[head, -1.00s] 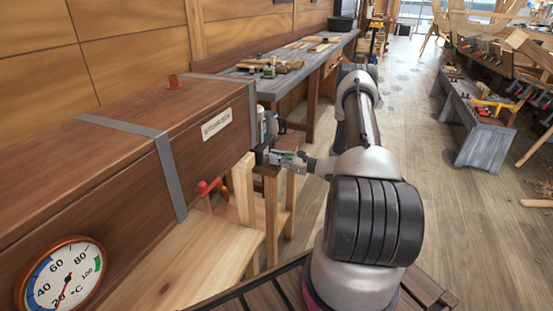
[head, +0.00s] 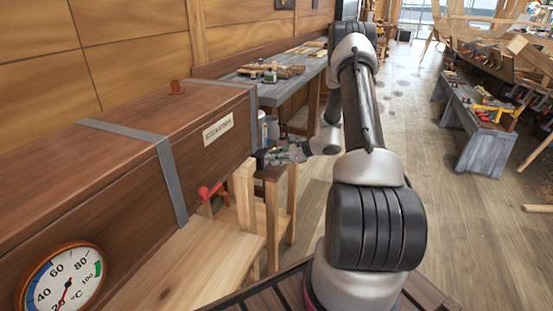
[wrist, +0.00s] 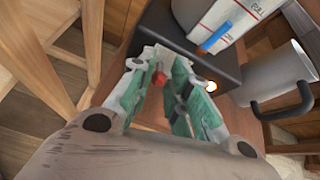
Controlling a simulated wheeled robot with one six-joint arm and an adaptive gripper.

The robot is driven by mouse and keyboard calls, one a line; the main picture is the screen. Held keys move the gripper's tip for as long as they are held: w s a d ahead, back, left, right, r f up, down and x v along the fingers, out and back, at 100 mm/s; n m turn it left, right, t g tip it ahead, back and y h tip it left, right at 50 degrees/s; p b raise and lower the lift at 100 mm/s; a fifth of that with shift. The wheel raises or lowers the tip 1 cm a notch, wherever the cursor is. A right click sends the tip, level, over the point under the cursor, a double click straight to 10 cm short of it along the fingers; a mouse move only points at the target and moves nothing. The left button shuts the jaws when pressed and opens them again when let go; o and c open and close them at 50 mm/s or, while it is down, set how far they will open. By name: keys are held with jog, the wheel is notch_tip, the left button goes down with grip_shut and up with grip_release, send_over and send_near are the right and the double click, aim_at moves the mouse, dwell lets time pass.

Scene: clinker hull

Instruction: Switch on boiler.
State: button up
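The boiler unit looks to be a black box (wrist: 222,70) on a small wooden stand beyond the end of the long wooden steam box. Whether a finger touches the switch cannot be told. In the head view my gripper (head: 276,157) is small beside the stand, and the switch is hidden.
The wooden steam box (head: 120,150) has a dial gauge (head: 62,280) and a red valve handle (head: 209,191).

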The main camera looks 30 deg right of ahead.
jog(key=shift+o, duration=0.8)
jog(key=v, duration=1.2)
jog(key=shift+d, duration=0.1)
